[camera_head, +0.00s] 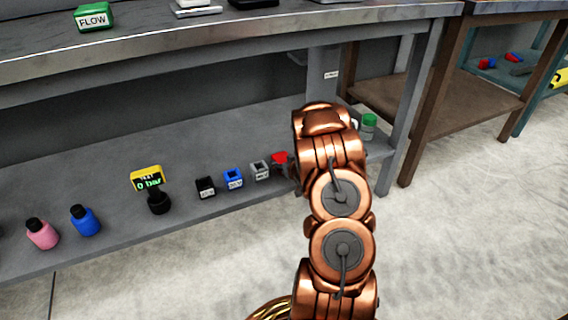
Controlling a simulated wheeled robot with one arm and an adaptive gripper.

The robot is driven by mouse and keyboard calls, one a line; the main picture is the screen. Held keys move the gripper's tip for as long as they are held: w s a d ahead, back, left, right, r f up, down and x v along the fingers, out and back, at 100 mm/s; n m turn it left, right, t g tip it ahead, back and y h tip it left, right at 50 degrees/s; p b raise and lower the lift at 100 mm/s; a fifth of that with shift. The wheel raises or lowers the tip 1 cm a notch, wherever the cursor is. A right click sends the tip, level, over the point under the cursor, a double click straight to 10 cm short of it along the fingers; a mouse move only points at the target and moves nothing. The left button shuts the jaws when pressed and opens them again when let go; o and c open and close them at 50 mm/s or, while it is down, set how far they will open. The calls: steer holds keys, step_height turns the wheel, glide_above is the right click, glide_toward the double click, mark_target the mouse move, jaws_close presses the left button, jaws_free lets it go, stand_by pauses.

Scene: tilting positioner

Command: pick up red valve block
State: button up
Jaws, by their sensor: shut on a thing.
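The red valve block (280,157) is at the right end of a row of small blocks on the lower shelf. My copper arm reaches in from the front, and my gripper (287,168) is at the red block, mostly hidden behind the arm. The gripper is shut on the red block. The arm covers the block's right side. I cannot tell whether the block still touches the shelf.
Grey (260,170), blue (233,178) and black (205,187) blocks stand left of the red one. A gauge reading 0 bar (148,180) and blue (85,221) and pink (42,233) bottles are further left. A green-capped jar (368,126) stands right of the arm. The bench top (250,42) overhangs the shelf.

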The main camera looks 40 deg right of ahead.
steer(key=c, duration=0.8)
jaws_close()
steer(key=shift+r, duration=0.1)
